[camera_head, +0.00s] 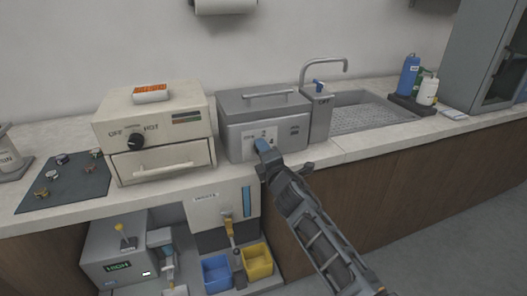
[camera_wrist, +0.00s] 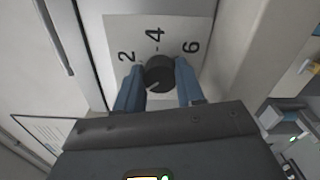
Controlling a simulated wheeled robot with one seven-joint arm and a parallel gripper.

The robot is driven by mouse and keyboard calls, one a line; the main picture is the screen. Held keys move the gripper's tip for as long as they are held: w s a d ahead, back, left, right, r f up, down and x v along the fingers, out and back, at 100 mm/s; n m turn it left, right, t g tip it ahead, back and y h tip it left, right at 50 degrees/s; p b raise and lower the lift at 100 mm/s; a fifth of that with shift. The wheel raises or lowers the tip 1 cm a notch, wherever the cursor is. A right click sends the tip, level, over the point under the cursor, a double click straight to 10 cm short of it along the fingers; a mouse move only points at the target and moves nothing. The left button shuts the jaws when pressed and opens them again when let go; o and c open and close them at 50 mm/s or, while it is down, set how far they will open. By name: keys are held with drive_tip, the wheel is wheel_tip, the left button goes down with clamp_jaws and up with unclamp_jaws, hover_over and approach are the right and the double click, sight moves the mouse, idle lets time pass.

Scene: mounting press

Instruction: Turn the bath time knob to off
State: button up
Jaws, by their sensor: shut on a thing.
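The bath is a grey box (camera_head: 235,120) with a lid and handle, left of the sink on the counter. Its front has a pale dial plate (camera_wrist: 203,30) marked 2, 4 and 6 in the wrist view. The black round time knob (camera_wrist: 159,72) sits below these numbers there, with a small light mark at its lower left. My gripper (camera_head: 261,146) reaches the plate from the lower right. In the wrist view its blue fingers (camera_wrist: 160,88) are shut on the knob from both sides. The fingertips hide the knob in the head view. The off mark is not readable.
A cream oven (camera_head: 160,165) with its own black OFF/HOT knob (camera_head: 136,140) stands to the left. The sink (camera_head: 370,113) and tap (camera_head: 318,85) are at the right. Below are a waste unit (camera_head: 205,210), blue bin (camera_head: 216,270) and yellow bin (camera_head: 258,260).

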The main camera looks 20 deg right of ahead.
drive_tip(key=shift+f, duration=0.1)
idle(0.3)
drive_tip(key=o, duration=1)
drive_tip(key=shift+o, duration=0.2)
drive_tip(key=shift+s, duration=0.1)
drive_tip(key=s+p, duration=0.3)
drive_tip(key=s, duration=0.4)
drive_tip(key=shift+s, duration=0.3)
